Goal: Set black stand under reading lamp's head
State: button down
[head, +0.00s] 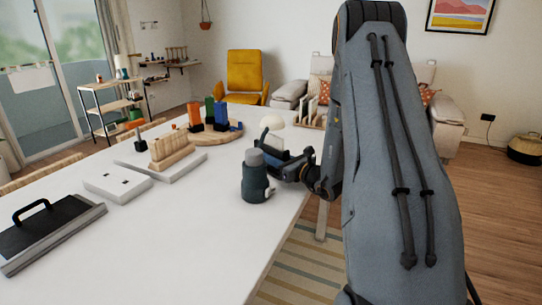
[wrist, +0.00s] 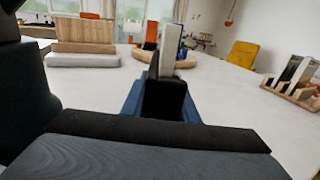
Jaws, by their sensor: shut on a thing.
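My gripper (head: 278,146) is over the right part of the white table, shut on a small black block-like piece that I take for the black stand (wrist: 165,100). In the wrist view this piece sits between blue parts, with a silver-grey upright slab (wrist: 170,45) rising behind it. In the head view the held piece is small and partly hidden, and I cannot tell its full shape. A pale dome (head: 271,121) shows just beyond my gripper. I cannot tell whether it is the reading lamp's head. No other lamp head shows clearly.
A round wooden tray (head: 228,136) holds several black pieces with coloured slabs. A wooden block stands on a white base (head: 160,174). A white box (head: 118,186) and a black handled tray (head: 45,232) lie left. The table's front middle is clear; its right edge is close.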

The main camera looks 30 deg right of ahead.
aim_at(284, 156)
jog(key=c, duration=1.4)
grip_release()
jog(key=shift+r, duration=0.15)
jog(key=b+v, duration=0.2)
jog(key=v, duration=1)
jog(key=shift+r, duration=0.1)
